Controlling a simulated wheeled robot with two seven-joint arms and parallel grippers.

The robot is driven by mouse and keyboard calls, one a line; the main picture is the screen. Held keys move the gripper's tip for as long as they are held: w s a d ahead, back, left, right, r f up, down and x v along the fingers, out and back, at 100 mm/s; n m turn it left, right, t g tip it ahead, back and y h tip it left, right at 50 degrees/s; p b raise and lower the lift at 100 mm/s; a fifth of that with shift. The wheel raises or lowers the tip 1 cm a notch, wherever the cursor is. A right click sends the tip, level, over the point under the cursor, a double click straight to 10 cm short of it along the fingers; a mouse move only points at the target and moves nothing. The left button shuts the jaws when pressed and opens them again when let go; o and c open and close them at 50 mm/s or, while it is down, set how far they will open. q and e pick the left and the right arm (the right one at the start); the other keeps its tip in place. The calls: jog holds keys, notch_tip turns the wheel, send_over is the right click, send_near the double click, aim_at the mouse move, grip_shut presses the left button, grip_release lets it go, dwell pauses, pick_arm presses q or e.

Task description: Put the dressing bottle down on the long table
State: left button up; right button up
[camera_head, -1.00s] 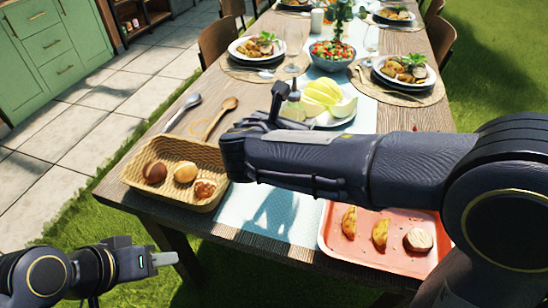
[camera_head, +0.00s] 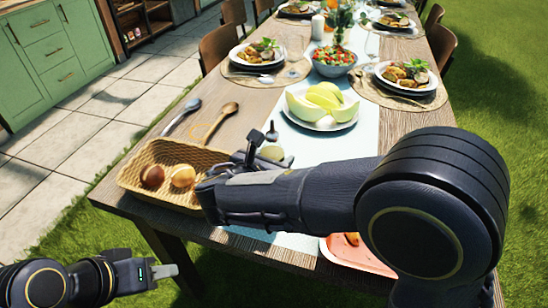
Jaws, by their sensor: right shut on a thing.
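The dressing bottle (camera_head: 272,153) shows only in part, as a dark top and a pale greenish piece behind my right gripper. My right gripper (camera_head: 256,148) is shut on it over the near part of the long table (camera_head: 335,227), between the basket and the melon plate. The forearm hides the bottle's lower part, so I cannot tell whether it touches the table. My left gripper (camera_head: 163,271) is low at the left, beyond the table's near edge and over the grass; its fingers are seen edge-on, and nothing shows in them.
A wicker basket (camera_head: 133,174) with bread rolls is left of the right gripper. A wooden spoon (camera_head: 222,120) and another spoon (camera_head: 181,117) lie behind it. A plate of melon (camera_head: 322,124) stands behind the bottle.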

jog(key=shift+f, duration=0.1)
jog(key=o, duration=1.2)
jog(key=shift+s+a+r, duration=0.15)
jog(key=shift+r, duration=0.15)
jog(key=p+v, duration=0.2)
jog(key=v, duration=0.9)
jog(key=shift+s+a+r, duration=0.1)
jog(key=shift+s, duration=0.15)
